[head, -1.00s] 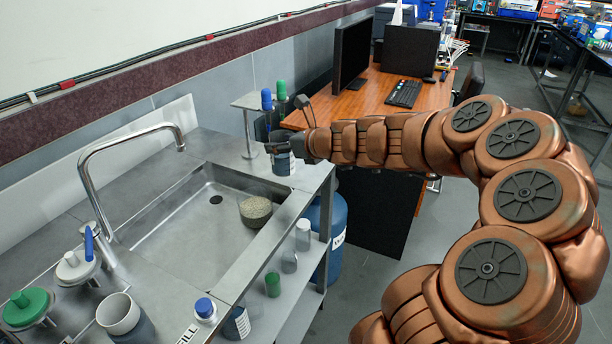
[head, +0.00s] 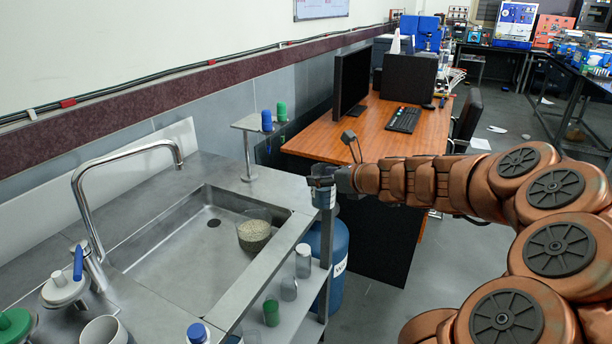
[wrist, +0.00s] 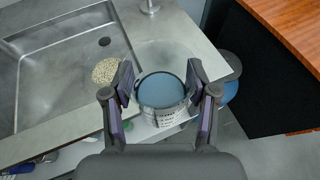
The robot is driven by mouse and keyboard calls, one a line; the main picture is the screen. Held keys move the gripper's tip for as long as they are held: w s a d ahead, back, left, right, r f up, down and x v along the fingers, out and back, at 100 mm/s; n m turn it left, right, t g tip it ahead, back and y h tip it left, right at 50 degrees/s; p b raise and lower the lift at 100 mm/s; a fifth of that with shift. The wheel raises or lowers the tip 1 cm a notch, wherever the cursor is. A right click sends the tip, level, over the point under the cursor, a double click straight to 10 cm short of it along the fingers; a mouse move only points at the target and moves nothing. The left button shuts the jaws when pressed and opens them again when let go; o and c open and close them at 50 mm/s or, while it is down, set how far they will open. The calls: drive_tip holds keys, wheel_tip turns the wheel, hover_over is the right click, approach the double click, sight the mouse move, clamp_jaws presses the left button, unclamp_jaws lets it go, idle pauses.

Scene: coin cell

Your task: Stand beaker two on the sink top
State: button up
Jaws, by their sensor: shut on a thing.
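My gripper (head: 322,180) is shut on a small beaker (head: 325,197) at the right end of the sink top (head: 215,170). In the wrist view, the gripper (wrist: 160,85) has one finger on each side of the beaker (wrist: 161,90). It looks upright, with a blue-grey inside and a pale label with dark print too small to read. It appears at or just past the counter's edge; I cannot tell whether it touches the top. Another beaker (head: 254,232), clear with beige grains, stands in the basin, and it also shows in the wrist view (wrist: 106,71).
A curved tap (head: 120,155) rises at the basin's left. A small stand (head: 249,150) is on the back of the sink top. A blue drum (head: 328,255) and shelf bottles (head: 303,260) are below. A wooden desk (head: 365,130) stands behind.

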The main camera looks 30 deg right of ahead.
drive_tip(key=shift+w+d+f, duration=0.55)
drive_tip(key=shift+w+f, duration=0.25)
drive_tip(key=shift+w, duration=1.4)
drive_tip(key=shift+w+d+f, duration=0.5)
drive_tip(key=shift+w+f, duration=0.25)
drive_tip(key=shift+w, duration=1.4)
drive_tip(key=shift+w+d+f, duration=0.55)
drive_tip(key=shift+w+f, duration=0.25)
drive_tip(key=shift+w, duration=1.4)
drive_tip(key=shift+f, duration=0.1)
drive_tip(key=o, duration=1.3)
drive_tip(key=shift+s+d+r, duration=0.1)
drive_tip(key=shift+s+r, duration=0.1)
drive_tip(key=shift+s, duration=0.05)
drive_tip(key=v, duration=1.1)
drive_tip(key=shift+s, duration=0.25)
